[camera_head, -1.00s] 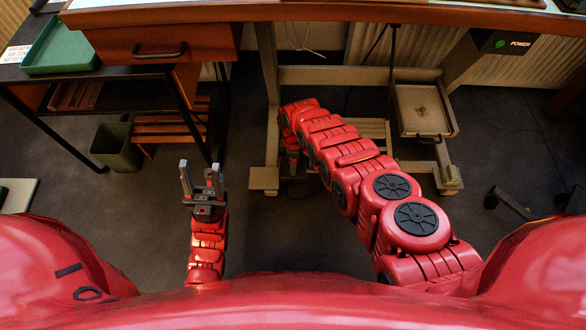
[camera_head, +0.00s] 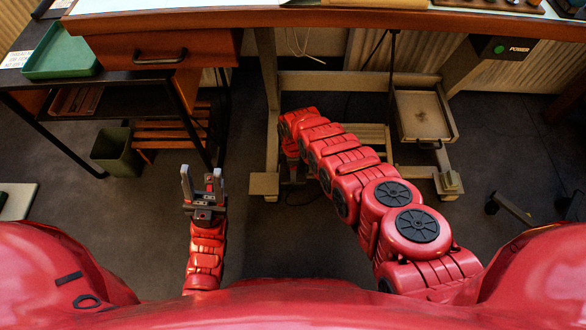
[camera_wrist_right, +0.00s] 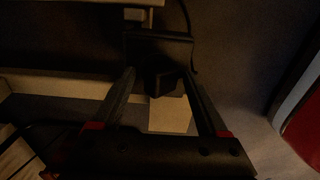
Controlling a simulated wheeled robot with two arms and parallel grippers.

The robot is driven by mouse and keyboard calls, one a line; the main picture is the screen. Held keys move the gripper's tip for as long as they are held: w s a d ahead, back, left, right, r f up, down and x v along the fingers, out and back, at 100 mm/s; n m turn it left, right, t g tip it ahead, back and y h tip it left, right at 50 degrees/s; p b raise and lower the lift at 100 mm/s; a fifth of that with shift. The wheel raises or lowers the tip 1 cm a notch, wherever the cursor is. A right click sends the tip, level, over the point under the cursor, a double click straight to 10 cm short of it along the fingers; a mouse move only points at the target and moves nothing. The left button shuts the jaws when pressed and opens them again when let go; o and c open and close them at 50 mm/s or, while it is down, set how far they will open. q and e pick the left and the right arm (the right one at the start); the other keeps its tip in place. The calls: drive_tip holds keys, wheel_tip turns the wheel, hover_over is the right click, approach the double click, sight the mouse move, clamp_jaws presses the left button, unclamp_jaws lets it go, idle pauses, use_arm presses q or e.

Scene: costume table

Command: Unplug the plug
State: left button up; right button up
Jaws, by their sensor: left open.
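My left gripper (camera_head: 202,183) is in the head view, open and empty, pointing up above the floor at lower left, away from the desk. My right arm (camera_head: 345,168) reaches under the desk in the head view, and its gripper is mostly hidden there. In the dark right wrist view, the two fingers of my right gripper (camera_wrist_right: 158,72) stand apart, one on each side of a dark block (camera_wrist_right: 166,78), which may be the plug. I cannot tell whether the fingers touch it. A pale square surface (camera_wrist_right: 170,115) shows between the fingers.
The desk (camera_head: 340,17) overhangs my right arm, with its pale leg frame (camera_head: 267,110) close by. A dark cable (camera_wrist_right: 188,20) hangs in the wrist view. A metal tray (camera_head: 420,115) hangs at right. A bin (camera_head: 118,150) and side table (camera_head: 120,75) stand at left.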

drive_tip(key=shift+s+f, duration=0.15)
drive_tip(key=shift+s, duration=0.15)
idle(0.5)
drive_tip(key=shift+w, duration=0.1)
clamp_jaws()
idle(0.4)
drive_tip(key=shift+r+p, duration=2.9)
drive_tip(key=shift+r, duration=0.2)
